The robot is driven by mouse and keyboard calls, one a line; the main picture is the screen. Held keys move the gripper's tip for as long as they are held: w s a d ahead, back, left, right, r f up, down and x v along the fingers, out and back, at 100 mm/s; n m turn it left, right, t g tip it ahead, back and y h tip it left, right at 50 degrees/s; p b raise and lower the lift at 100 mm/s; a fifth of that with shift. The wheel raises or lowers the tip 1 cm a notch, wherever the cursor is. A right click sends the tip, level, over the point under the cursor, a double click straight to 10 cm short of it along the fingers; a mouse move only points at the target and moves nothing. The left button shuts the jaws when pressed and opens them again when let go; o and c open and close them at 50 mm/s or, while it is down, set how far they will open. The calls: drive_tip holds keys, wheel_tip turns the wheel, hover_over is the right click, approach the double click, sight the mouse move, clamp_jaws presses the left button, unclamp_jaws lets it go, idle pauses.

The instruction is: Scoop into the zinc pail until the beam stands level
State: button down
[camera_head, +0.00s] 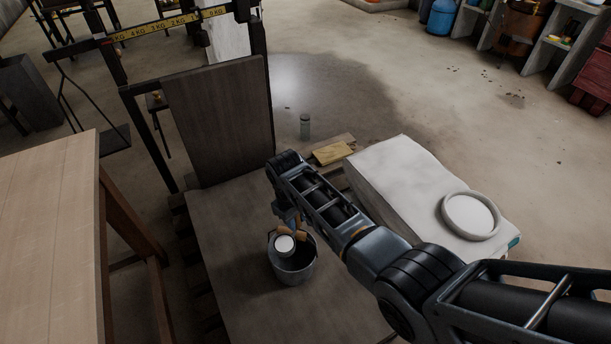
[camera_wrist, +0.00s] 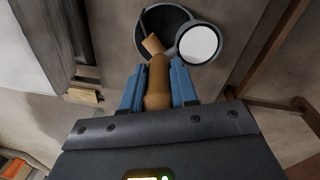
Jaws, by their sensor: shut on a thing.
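The zinc pail (camera_head: 294,275) stands upright on the scale's platform (camera_head: 225,215); its dark mouth also shows in the wrist view (camera_wrist: 158,20). My gripper (camera_wrist: 158,88) is shut on the wooden handle (camera_wrist: 158,78) of a scoop. The scoop's round head (camera_head: 285,244) shows full of white material and overlaps the pail's mouth in both views; it also shows in the wrist view (camera_wrist: 199,44). Whether it touches the rim I cannot tell. The beam (camera_head: 165,27), with yellow kilogram marks, is at the top left; I cannot tell whether it is level.
A white block-like sack (camera_head: 400,170) stands right of the platform, with a round white-filled ring (camera_head: 471,216) on it. A wooden table (camera_head: 50,235) is at left. A dark upright panel (camera_head: 222,115) rises behind the pail. A yellow block (camera_head: 333,152) and small grey cylinder (camera_head: 305,126) are beyond.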

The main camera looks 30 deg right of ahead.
drive_tip(key=w+d+r+n+b, duration=0.2)
drive_tip(key=w+d+r, duration=0.4)
drive_tip(key=w+d, duration=0.3)
wheel_tip(320, 180, down, 7)
drive_tip(key=s+a+t+h+b, duration=0.1)
drive_tip(key=a+t+h+b, duration=0.1)
drive_tip(key=h+b, duration=0.1)
drive_tip(key=shift+s+a+t+h, duration=0.15)
drive_tip(key=shift+a+t+h, duration=0.2)
drive_tip(key=shift+h, duration=0.25)
drive_tip(key=shift+f+b, duration=0.1)
drive_tip(key=shift+b, duration=0.2)
drive_tip(key=shift+s+f, duration=0.1)
drive_tip(key=shift+f, duration=0.25)
drive_tip(key=shift+s+a+r+t+h, duration=0.2)
drive_tip(key=shift+s+a+t+h, duration=0.2)
drive_tip(key=shift+a+h, duration=0.35)
drive_tip(key=shift+s+a+r+t+h, duration=0.2)
drive_tip(key=shift+s+a+t+h, duration=0.15)
drive_tip(key=shift+a+h, duration=0.35)
